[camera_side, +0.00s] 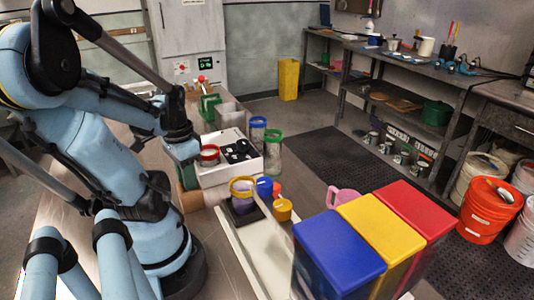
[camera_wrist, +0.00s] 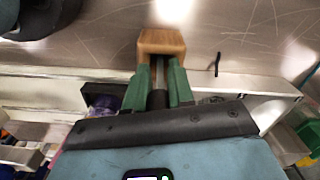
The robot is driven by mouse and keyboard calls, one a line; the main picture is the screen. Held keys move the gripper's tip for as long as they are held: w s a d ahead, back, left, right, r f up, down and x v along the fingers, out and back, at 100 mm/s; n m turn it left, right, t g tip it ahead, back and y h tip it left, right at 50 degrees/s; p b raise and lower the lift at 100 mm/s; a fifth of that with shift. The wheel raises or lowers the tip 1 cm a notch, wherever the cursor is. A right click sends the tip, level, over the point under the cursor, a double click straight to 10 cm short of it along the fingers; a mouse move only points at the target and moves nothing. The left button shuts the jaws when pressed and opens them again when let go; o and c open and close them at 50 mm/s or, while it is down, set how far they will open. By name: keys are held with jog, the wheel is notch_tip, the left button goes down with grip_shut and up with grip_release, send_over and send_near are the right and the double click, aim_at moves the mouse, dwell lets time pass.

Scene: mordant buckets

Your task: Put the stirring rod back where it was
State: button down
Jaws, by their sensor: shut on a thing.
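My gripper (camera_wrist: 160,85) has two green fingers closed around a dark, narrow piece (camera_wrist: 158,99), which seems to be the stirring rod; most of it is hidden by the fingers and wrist. A light-brown wooden block (camera_wrist: 162,42) sits right at the fingertips in the wrist view; I cannot tell whether it touches the rod. In the side view my gripper (camera_side: 187,177) points down beside the white tray, and a brown wooden piece (camera_side: 191,201) shows just below it.
A yellow-rimmed jar (camera_side: 242,190) stands in front. Blue, yellow and red lidded bins fill the front right. Bare metal table lies left.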

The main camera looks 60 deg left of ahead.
jog(key=shift+f, duration=0.15)
jog(key=c, duration=1)
grip_release()
notch_tip(320, 180, up, 12)
jog(key=shift+r, duration=0.1)
jog(key=w+d+f+m+t, duration=0.1)
jog(key=w+d+t, duration=0.1)
jog(key=w+d, duration=0.4)
jog(key=w+d+f+m+t, duration=0.1)
jog(key=w+d+f+t, duration=0.1)
jog(key=w+d, duration=0.3)
jog(key=w+d+f+m+t, duration=0.1)
jog(key=w+d+t, duration=0.2)
jog(key=w+d, duration=0.3)
jog(key=shift+w+d+f, duration=0.1)
jog(key=shift+w+d, duration=0.05)
jog(key=shift+w, duration=0.5)
jog(key=shift+w+d+f, duration=0.1)
jog(key=shift+w+d, duration=0.05)
jog(key=shift+w, duration=0.5)
